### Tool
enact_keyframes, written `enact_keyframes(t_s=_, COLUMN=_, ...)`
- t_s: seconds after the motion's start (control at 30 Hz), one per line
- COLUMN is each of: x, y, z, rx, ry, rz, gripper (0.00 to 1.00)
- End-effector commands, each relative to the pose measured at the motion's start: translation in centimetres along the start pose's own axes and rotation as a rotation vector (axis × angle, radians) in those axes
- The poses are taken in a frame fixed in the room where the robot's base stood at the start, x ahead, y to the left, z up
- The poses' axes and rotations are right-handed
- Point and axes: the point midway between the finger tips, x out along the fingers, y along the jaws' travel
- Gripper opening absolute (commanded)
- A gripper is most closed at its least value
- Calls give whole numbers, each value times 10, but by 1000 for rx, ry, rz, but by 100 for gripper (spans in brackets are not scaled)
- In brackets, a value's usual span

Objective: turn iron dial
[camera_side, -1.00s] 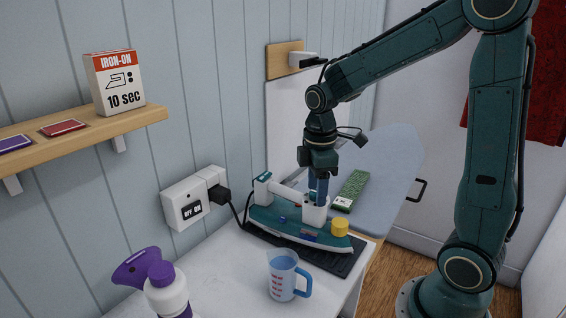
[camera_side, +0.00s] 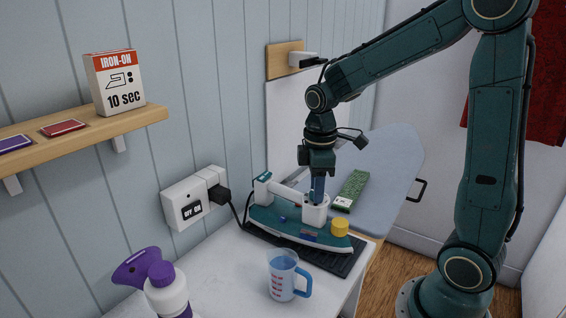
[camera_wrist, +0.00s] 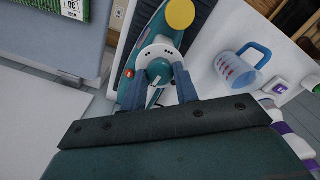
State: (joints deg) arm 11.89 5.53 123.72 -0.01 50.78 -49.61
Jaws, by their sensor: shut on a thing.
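The iron (camera_side: 290,222) has a teal body, a white handle and a yellow knob (camera_side: 340,227) near its tip. It lies on a dark ribbed mat (camera_side: 345,262) at the table's edge. My gripper (camera_side: 316,196) points straight down onto the white round housing on the iron. In the wrist view my gripper (camera_wrist: 162,88) has its two blue fingers on either side of a teal dial (camera_wrist: 158,72) on the white housing (camera_wrist: 157,54), shut on it. In the side view the fingers hide the dial. The dial's markings are too small to read.
A blue measuring cup (camera_side: 283,275) and a purple-and-white bottle (camera_side: 165,290) stand in front. A wall socket (camera_side: 190,202) holds the iron's plug and cord. A green board (camera_side: 350,190) lies on the blue ironing board (camera_side: 395,165) behind.

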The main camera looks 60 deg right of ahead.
Motion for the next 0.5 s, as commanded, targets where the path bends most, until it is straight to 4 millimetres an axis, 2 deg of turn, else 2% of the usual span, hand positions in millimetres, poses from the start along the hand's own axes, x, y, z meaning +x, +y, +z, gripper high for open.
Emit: enact_keyframes(t_s=0.5, x=-1, y=0, z=0, rx=438, ry=2, rz=2, gripper=7)
